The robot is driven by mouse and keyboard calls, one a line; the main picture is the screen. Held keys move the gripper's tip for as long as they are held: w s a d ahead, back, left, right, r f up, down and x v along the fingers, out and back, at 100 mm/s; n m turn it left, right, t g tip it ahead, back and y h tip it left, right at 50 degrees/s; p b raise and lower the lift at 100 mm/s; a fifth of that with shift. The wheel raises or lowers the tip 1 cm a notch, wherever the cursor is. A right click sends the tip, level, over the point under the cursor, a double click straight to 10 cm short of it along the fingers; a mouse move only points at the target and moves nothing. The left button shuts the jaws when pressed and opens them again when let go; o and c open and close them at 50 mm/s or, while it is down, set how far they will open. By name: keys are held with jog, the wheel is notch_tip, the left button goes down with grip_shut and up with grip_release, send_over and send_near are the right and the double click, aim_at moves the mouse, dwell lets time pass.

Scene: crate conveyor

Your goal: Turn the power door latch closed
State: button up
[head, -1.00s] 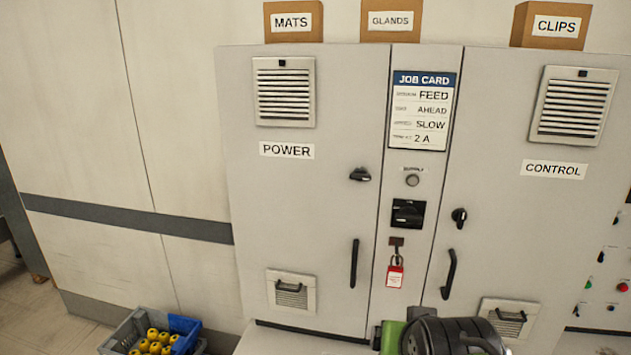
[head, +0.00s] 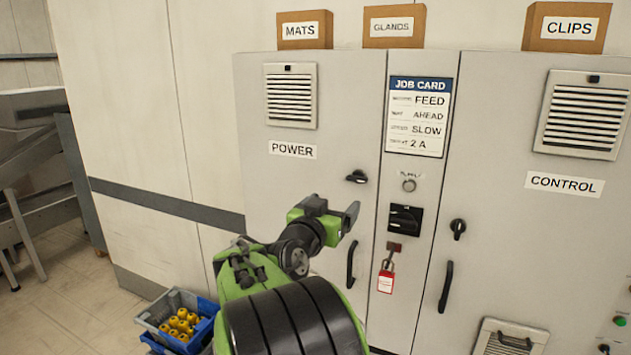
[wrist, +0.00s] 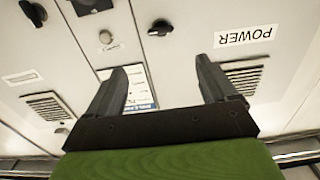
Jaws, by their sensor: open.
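The power door (head: 283,190) is at the cabinet's left and looks flush with the frame. Its black latch (head: 357,177) is a small knob with its handle roughly horizontal. In the wrist view, which is upside down, the latch (wrist: 160,28) shows beyond and between my fingers. My gripper (head: 337,210) is open and empty, in front of the power door, lower left of the latch in the head view. Both fingers (wrist: 162,75) are apart in the wrist view. The gripper does not touch the latch. The POWER label (head: 293,150) is left of the latch.
A vertical pull handle (head: 351,264) is below the latch. The middle column has a black switch (head: 405,219) and a red padlock tag (head: 386,281). The control door (head: 530,240) with its own latch (head: 458,228) is right. A crate (head: 160,310) of yellow parts stands at lower left.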

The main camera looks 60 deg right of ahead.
aim_at(356, 178)
jog(key=d+p, duration=0.2)
jog(key=d, duration=0.3)
jog(key=w+d+p, duration=0.1)
jog(key=d+p, duration=0.1)
jog(key=d, duration=0.2)
jog(key=w+d+p, duration=0.1)
jog(key=d+p, duration=0.1)
jog(key=d, duration=0.3)
jog(key=shift+w+d+r, duration=0.2)
jog(key=shift+d, duration=0.1)
jog(key=shift+w+d+f, duration=0.1)
jog(key=shift+d, duration=0.4)
jog(key=shift+a, duration=0.1)
jog(key=c, duration=1.1)
jog(key=shift+o, duration=0.2)
